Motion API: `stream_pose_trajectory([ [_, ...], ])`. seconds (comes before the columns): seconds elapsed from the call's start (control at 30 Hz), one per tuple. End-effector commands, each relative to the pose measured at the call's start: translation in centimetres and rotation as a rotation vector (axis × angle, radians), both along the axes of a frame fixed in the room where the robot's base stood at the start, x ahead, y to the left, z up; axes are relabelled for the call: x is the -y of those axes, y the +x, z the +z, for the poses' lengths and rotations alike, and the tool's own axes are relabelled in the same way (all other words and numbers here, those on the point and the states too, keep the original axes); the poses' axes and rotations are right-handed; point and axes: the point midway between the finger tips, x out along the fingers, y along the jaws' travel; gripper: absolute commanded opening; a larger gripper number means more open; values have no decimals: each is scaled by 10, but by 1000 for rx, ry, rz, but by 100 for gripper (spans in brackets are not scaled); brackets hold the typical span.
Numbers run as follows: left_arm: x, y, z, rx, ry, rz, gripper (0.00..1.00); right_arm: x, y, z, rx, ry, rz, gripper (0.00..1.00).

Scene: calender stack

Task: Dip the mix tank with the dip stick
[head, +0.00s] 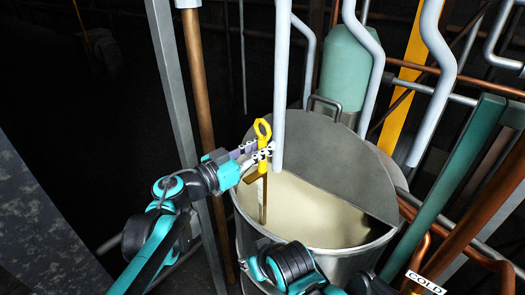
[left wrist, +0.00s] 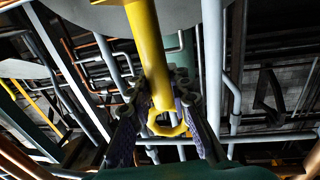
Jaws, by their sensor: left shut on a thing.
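The mix tank (head: 360,225) is a round grey metal tank with cream-coloured liquid (head: 310,210) inside. A grey half lid (head: 335,150) covers its back part. The yellow dip stick (head: 262,187) stands upright over the open front left part of the tank, ring handle at the top. Its thin brownish lower end reaches down against the liquid; I cannot tell whether it is under the surface. My left gripper (head: 257,155) is shut on the stick just below the ring. The left wrist view shows the stick (left wrist: 150,50) between the fingers (left wrist: 160,105). My right gripper is not in view.
A pale vertical pipe (head: 281,80) comes down close to the right of the stick. A grey post (head: 178,100) and a copper pipe (head: 196,90) stand left of the tank. Pipes and a green beam (head: 455,190) crowd the right side.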

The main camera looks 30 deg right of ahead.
Motion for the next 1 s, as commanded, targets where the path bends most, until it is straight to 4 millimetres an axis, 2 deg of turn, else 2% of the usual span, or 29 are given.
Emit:
stream_pose_trajectory([
  [0.03, 0, 0, 11, 0, 0, 0, 0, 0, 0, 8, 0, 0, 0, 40],
  [0.23, 0, 0, 36, 0, 0, 0, 0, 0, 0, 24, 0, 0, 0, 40],
  [0.43, 0, 0, 54, 0, 0, 0, 0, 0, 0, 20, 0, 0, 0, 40],
  [1.0, 0, 0, 59, 0, 0, 0, 0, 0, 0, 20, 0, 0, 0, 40],
])
